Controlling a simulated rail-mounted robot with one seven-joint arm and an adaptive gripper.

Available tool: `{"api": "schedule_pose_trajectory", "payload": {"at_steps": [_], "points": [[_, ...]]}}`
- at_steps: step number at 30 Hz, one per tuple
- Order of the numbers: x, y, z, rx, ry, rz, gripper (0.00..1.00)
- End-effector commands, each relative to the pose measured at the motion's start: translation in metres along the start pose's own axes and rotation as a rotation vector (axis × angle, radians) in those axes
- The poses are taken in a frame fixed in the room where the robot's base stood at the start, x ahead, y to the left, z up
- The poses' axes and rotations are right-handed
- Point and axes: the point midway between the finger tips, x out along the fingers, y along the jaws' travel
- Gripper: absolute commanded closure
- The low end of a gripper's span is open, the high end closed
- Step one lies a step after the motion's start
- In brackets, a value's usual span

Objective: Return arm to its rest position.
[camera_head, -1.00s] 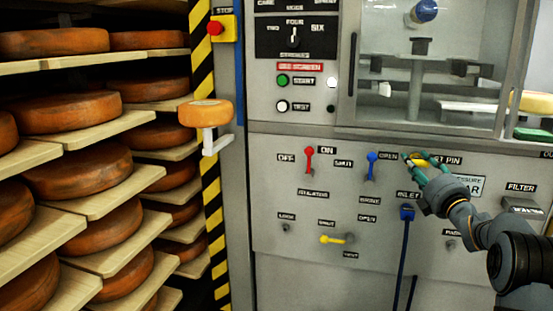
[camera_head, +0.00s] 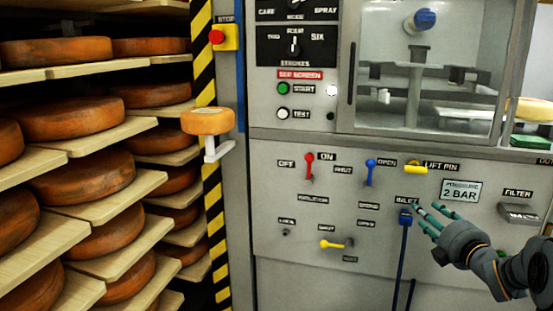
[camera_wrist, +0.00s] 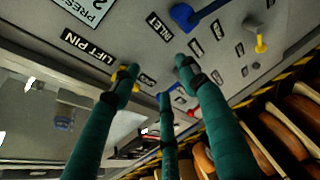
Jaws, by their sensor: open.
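My gripper (camera_head: 432,220) is at the right in the head view, in front of the grey machine panel (camera_head: 290,225). Its green fingers are spread and empty, and they also show in the wrist view (camera_wrist: 160,85). The yellow lift pin handle (camera_head: 415,167) is above the fingers, apart from them in the head view. The blue inlet plug (camera_head: 405,216) with its hanging hose is just left of the fingertips. My arm reaches in from the right edge, bent at the wrist.
Shelves (camera_head: 105,196) of cheese wheels (camera_head: 68,118) fill the left. A small cheese wheel (camera_head: 208,121) sits on a bracket by the striped post. The panel carries a red lever (camera_head: 309,165), a blue lever (camera_head: 370,170) and a yellow lever (camera_head: 334,244). A glass window (camera_head: 425,65) is above.

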Motion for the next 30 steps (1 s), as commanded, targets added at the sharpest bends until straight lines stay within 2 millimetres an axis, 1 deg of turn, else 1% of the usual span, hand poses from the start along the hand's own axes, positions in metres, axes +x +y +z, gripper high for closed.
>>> {"api": "schedule_pose_trajectory", "payload": {"at_steps": [1,8,16,23,28,30], "points": [[-0.001,0.008,-0.003,0.007,0.004,-0.021,0.56],[-0.006,0.021,-0.010,0.022,0.021,-0.067,0.56],[-0.013,0.048,-0.015,0.032,0.033,-0.096,0.56],[-0.019,0.077,-0.015,0.039,0.035,-0.108,0.56],[-0.026,0.103,-0.011,0.041,0.029,-0.109,0.56],[-0.029,0.115,-0.007,0.042,0.021,-0.108,0.56]]}}
